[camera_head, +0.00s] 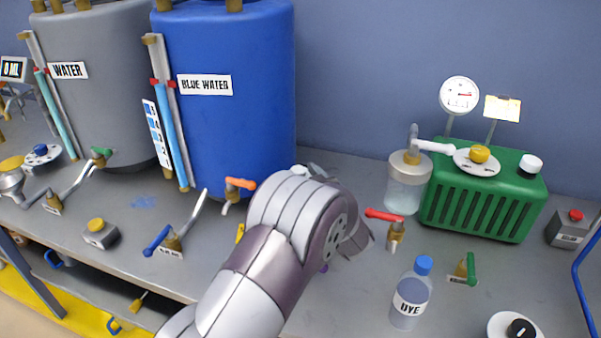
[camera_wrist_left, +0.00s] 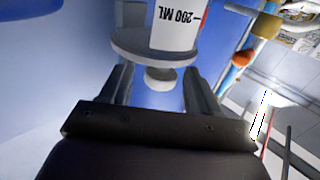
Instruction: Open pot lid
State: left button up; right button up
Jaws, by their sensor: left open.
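In the left wrist view, a pale vessel (camera_wrist_left: 176,25) marked 200 ML shows upside down. A round grey lid (camera_wrist_left: 135,45) is at its end, with a small pale knob (camera_wrist_left: 160,77) on it. My left gripper (camera_wrist_left: 157,72) is open, with its two fingers on either side of the knob. I cannot tell whether they touch it. In the head view, my left arm and wrist cover this vessel and the fingers. My right gripper is not in view.
Around the arm stand a blue water tank (camera_head: 240,130), an orange-handled tap (camera_head: 238,188), a red-handled tap (camera_head: 394,230), a glass jar (camera_head: 404,195), a green machine (camera_head: 485,205) and a dye bottle (camera_head: 410,300). The grey bench (camera_head: 350,290) has bare patches between them.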

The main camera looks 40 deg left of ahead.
pick_arm(q)
jog(key=shift+w+a, duration=0.1)
jog(key=shift+a, duration=0.45)
jog(key=shift+w+a+f, duration=0.1)
jog(key=shift+w+a, duration=0.15)
jog(key=shift+a, duration=0.05)
jog(key=shift+d, duration=0.1)
